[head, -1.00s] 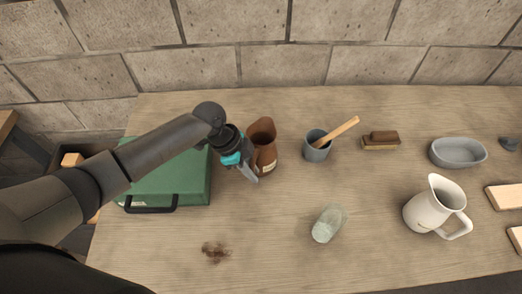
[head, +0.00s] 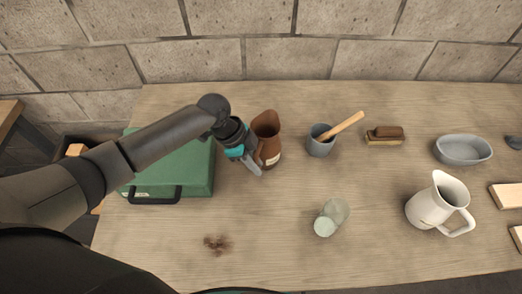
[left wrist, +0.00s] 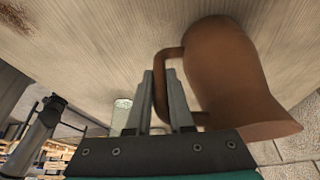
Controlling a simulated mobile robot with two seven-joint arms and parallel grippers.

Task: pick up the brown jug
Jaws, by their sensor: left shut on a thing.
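The brown jug (head: 266,126) is upright towards the back of the wooden table, between the green case and the grey cup. A pale label shows low on its side. My left gripper (head: 253,164) is at the jug's near left side. In the left wrist view, the jug (left wrist: 228,70) fills the right, and its handle (left wrist: 160,85) passes between the fingers of my left gripper (left wrist: 164,80), which is shut on it. I cannot tell whether the jug's base touches the table. My right gripper is not in view.
The green case (head: 180,165) lies left under my arm. The grey cup (head: 320,145) with a wooden-handled tool stands right of the jug. A brush (head: 384,136), grey dish (head: 462,149), cream pitcher (head: 432,208) and glass (head: 331,217) are farther right. A stone wall stands behind.

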